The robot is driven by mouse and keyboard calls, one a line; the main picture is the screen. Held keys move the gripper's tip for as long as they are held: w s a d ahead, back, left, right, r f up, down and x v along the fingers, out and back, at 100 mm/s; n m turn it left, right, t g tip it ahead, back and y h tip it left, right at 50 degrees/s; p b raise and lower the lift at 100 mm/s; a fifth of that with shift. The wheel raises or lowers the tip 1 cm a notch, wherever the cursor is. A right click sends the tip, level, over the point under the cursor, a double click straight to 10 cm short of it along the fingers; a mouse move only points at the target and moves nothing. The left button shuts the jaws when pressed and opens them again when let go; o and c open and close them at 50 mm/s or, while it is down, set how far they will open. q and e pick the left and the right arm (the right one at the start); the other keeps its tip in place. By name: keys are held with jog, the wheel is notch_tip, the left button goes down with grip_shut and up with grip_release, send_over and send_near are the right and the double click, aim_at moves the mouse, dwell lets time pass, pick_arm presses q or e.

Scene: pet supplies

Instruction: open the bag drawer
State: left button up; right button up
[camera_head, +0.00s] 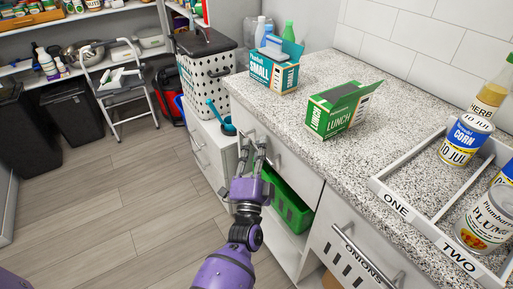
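A white drawer front (300,180) sits under the granite counter, above an open cubby. It looks shut, and no label shows on it. Its metal bar handle (274,158) is close to my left gripper's right finger. My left gripper (253,146) is in front of this drawer, its two fingers apart and pointing at the front. I cannot tell whether the fingers touch the handle or stand around it. No drawer in view is clearly marked as the bag drawer. My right gripper is not in view.
A green LUNCH box (337,112) and a SMALL box (273,72) stand on the counter (390,107). A green crate (288,205) sits in the cubby. The ONIONS drawer (345,250) is to the right. Open floor (110,205) lies left.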

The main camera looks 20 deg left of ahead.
pick_arm(q)
grip_shut()
jog(key=s+a+p, duration=0.6)
jog(key=s+a, duration=0.9)
jog(key=s, duration=0.5)
jog(key=shift+a, duration=0.2)
jog(key=shift+w+f, duration=0.1)
jog(key=shift+o, duration=1.8)
grip_release()
